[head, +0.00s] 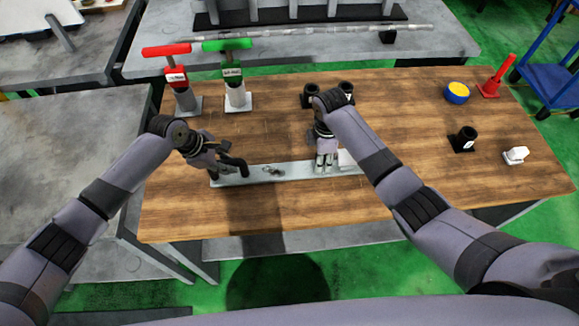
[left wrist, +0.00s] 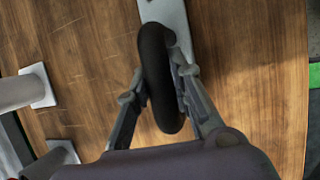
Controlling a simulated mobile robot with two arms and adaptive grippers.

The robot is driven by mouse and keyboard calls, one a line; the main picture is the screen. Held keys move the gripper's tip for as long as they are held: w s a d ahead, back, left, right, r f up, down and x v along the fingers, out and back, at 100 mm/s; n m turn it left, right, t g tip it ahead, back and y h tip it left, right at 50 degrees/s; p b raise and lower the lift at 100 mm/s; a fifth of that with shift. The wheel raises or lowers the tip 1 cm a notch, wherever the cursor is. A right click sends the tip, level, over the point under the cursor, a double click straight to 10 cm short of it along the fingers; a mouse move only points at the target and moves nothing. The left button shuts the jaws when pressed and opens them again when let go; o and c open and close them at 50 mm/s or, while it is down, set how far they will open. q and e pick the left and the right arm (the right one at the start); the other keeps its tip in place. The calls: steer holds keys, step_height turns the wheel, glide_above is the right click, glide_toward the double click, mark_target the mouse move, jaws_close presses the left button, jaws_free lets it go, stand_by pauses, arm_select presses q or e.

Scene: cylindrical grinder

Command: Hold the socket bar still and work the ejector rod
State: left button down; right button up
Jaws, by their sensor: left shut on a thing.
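The socket bar looks to be the long grey metal bar (head: 255,176) lying across the table. A thick black curved handle (head: 239,165) rises at its left end. My left gripper (head: 222,160) is shut on this handle. In the left wrist view the fingers (left wrist: 160,88) press on both sides of the handle (left wrist: 156,65), and the grey bar (left wrist: 165,12) runs off at the top. My right gripper (head: 326,162) points down over the right part of the bar; its finger gap is too small to judge. I cannot make out the ejector rod for certain.
A small metal piece (head: 273,170) sits mid-bar. Red-handled (head: 176,80) and green-handled (head: 233,75) tools stand at the back left. Black sockets (head: 346,88) stand behind my right gripper. A yellow-topped button (head: 457,91) and a black holder (head: 463,139) are at right. The front table is clear.

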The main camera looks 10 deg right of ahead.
arm_select(q)
steer(key=shift+a, duration=0.1)
arm_select(e)
steer(key=o, duration=0.4)
steer(key=shift+a, duration=0.1)
steer(key=shift+c, duration=0.2)
steer(key=shift+r, duration=4)
arm_select(q)
steer(key=c, duration=1.3)
jaws_free()
steer(key=shift+c, duration=0.2)
arm_select(e)
steer(key=shift+a, duration=0.1)
arm_select(q)
steer(key=shift+r, duration=0.1)
steer(key=v, duration=1.1)
steer(key=shift+r, duration=0.4)
